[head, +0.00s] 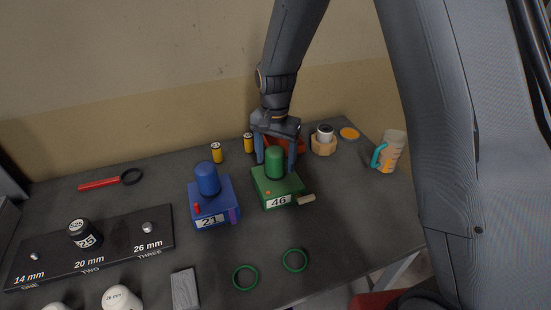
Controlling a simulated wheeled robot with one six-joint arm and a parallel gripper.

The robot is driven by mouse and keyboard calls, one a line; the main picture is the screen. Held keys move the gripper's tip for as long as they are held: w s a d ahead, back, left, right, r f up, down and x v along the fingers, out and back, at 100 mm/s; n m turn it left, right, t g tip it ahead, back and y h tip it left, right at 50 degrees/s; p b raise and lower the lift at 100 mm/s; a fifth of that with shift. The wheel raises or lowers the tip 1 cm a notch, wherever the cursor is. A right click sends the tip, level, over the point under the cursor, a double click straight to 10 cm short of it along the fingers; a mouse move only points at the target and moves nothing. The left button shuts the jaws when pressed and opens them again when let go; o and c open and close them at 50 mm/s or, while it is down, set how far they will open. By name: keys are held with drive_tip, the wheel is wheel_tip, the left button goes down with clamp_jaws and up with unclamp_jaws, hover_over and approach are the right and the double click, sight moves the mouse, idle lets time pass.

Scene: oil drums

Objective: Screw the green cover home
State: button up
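The green cover (275,160) is a rounded green cylinder standing upright on the green box (277,187) labelled 46. My gripper (276,165) reaches down from above, with one finger to the left of the cover and one to the right. The fingers look spread wider than the cover, with narrow gaps beside it. I cannot tell from this view whether the fingers are level with the cover or slightly behind it. The thread under the cover is hidden.
A blue box (211,206) with a blue cover stands left of the green box. Two yellow cylinders (217,153), an orange-red object (299,145) and a wooden holder (323,146) are behind. A mug (389,152) stands right. Green rings (295,260) lie in front, and a labelled black rack (110,244) front left.

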wheel_tip(320, 180, up, 7)
drive_tip(key=b, duration=0.2)
drive_tip(key=shift+f+b, duration=0.2)
drive_tip(key=shift+b, duration=0.2)
drive_tip(key=shift+r, duration=0.6)
drive_tip(key=s+d+f+n+t, duration=0.25)
drive_tip(key=s+d+n, duration=0.35)
drive_tip(key=s+d, duration=0.9)
drive_tip(key=shift+g, duration=0.55)
wheel_tip(320, 180, down, 8)
drive_tip(key=b, duration=0.8)
drive_tip(key=shift+s+f+b, duration=0.1)
drive_tip(key=shift+b, duration=0.25)
